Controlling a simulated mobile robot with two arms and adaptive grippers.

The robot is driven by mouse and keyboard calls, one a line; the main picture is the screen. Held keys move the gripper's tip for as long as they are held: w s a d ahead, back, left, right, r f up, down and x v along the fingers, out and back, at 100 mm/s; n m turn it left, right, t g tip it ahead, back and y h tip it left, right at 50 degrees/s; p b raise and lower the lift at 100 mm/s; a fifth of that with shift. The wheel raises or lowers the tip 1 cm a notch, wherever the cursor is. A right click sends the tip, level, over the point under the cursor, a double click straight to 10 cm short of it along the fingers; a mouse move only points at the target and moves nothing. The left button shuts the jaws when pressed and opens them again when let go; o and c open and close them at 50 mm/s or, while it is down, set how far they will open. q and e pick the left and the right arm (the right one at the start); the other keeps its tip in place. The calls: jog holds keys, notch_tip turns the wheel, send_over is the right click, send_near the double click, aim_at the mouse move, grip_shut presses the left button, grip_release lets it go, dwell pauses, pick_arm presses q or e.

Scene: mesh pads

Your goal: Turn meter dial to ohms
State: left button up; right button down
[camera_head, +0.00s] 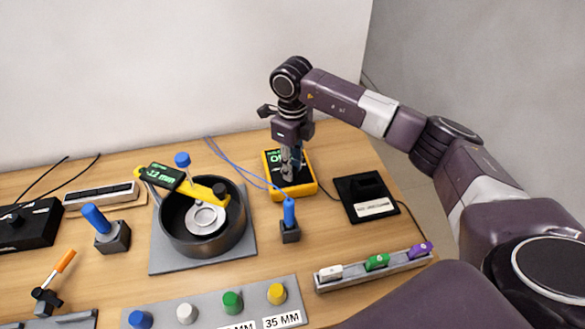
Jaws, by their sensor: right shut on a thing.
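The meter (306,189) is a yellow-edged box with a dark face and a small green-lettered screen, standing at the back right of the table. Its screen is partly covered by my gripper, and the lettering cannot be fully read. My right gripper (289,175) points down onto the meter's face and is shut on the dial, which its fingers hide. The dial's pointer and setting cannot be seen. My left gripper is not in view.
A blue-handled probe (289,213) stands in a dark holder just in front of the meter. A black pad (365,196) lies to the right. A round black pot (203,226) with a yellow gauge stands left. A rail (375,270) with coloured blocks lies front right.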

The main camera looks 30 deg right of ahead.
jog(key=shift+m+b, duration=0.3)
jog(key=shift+m, duration=1.3)
jog(key=shift+r, duration=0.1)
jog(key=c, duration=1.6)
grip_release()
jog(key=shift+r, duration=0.15)
notch_tip(320, 180, up, 12)
jog(key=shift+f, duration=0.2)
